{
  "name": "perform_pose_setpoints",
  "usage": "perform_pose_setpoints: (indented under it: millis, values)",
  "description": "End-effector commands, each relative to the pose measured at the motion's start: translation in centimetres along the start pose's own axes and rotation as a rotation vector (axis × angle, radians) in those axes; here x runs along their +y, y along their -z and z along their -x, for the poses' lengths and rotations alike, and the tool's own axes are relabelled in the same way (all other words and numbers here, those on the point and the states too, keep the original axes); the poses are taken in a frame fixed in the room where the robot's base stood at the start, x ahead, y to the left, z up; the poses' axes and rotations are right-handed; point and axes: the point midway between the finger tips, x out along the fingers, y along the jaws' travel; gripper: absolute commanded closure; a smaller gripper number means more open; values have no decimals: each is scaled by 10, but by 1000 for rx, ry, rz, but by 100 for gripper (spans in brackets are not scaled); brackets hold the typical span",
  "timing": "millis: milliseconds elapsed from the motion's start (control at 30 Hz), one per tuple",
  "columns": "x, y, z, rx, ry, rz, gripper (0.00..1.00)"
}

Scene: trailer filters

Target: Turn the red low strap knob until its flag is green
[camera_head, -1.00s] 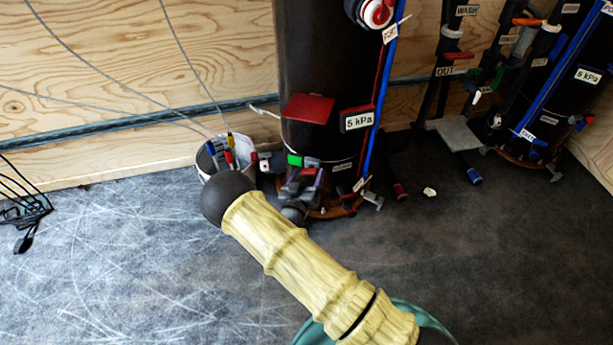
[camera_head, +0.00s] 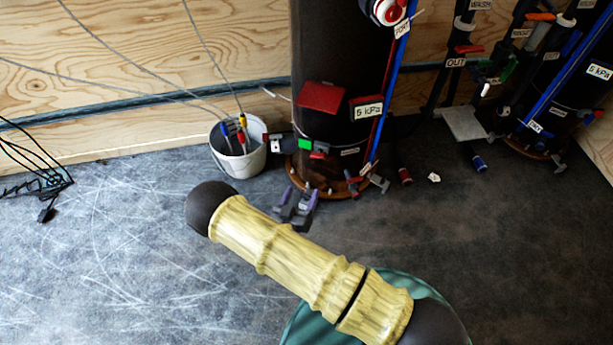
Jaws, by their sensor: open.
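The black cylinder (camera_head: 330,65) stands upright on a round brown base. Low on its front is a band of small fittings with a bright green flag (camera_head: 305,145). A small red piece (camera_head: 320,151), which looks like the low strap knob, sits just right of the flag. My gripper (camera_head: 296,203) is open and empty, below and in front of these fittings and apart from them. Its two purplish-grey fingers point toward the cylinder. My arm hides part of the floor in front.
A white bucket (camera_head: 238,160) with colored plugs stands left of the cylinder. A red plate (camera_head: 321,97) and a 5 kPa label (camera_head: 368,110) are above the fittings. A red-handled valve (camera_head: 352,181) is low right.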

Motion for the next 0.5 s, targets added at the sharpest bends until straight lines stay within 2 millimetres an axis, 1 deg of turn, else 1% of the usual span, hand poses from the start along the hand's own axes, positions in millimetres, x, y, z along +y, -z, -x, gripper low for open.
perform_pose_setpoints:
  millis: [33, 100, 200, 300, 500]
  values:
    - [1, 3, 10, -1, 2, 2, 31]
    - [0, 2, 20, 0, 2, 1, 31]
    - [0, 1, 29, 0, 1, 0, 31]
    - [0, 0, 33, 0, 0, -1, 31]
    - [0, 0, 33, 0, 0, -1, 31]
